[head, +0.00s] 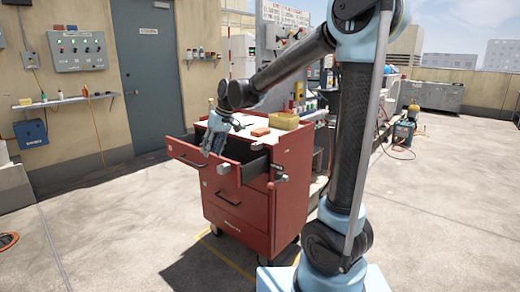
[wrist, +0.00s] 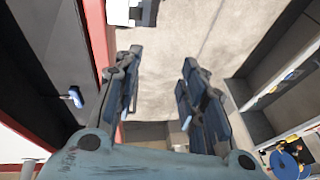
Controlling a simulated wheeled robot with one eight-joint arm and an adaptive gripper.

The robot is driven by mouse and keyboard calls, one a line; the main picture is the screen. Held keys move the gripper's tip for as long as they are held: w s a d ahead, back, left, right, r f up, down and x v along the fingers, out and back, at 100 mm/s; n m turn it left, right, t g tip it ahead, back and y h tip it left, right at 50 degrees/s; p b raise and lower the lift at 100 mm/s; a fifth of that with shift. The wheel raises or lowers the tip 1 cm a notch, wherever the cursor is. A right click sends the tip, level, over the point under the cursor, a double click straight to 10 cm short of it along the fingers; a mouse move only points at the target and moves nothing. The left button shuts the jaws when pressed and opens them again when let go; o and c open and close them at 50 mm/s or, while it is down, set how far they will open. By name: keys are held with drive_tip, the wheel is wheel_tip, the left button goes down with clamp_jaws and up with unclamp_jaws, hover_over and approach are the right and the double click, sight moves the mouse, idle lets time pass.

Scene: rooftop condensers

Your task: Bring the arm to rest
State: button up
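My gripper (head: 214,143) hangs from my bent arm at the red tool cart (head: 290,185), just above the front of its pulled-out top drawer (head: 190,157). I cannot tell whether it touches the drawer. In the wrist view, the two fingers of my gripper (wrist: 161,62) stand apart with only pale floor between them, so it is open and empty. The dark drawer inside (wrist: 40,60) and its red edge (wrist: 97,35) show at the left of that view.
A yellow box (head: 284,121) and an orange block (head: 260,132) sit on the cart top. A cluttered bench stands behind the cart. A grey door (head: 150,75) and a wall shelf (head: 75,101) are at the back left. The concrete floor (head: 110,230) at the front left is clear.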

drive_tip(key=s+d+f+m+t+h, duration=0.15)
drive_tip(key=s+d, duration=0.25)
drive_tip(key=d, duration=0.7)
drive_tip(key=s+d+f+m+h, duration=0.1)
drive_tip(key=s+d+m, duration=0.3)
drive_tip(key=d, duration=0.8)
drive_tip(key=s+d+f+m+h, duration=0.1)
drive_tip(key=s+d+f, duration=0.4)
drive_tip(key=s+d, duration=0.2)
drive_tip(key=s+d+f+m+h, duration=0.1)
drive_tip(key=s+d+f+m, duration=0.1)
drive_tip(key=s+d+f, duration=0.4)
drive_tip(key=s+d, duration=0.1)
drive_tip(key=s, duration=0.1)
drive_tip(key=shift+s+d, duration=0.3)
drive_tip(key=shift+s, duration=0.1)
drive_tip(key=shift+f, duration=0.1)
drive_tip(key=shift+w+f, duration=0.2)
drive_tip(key=shift+w, duration=0.3)
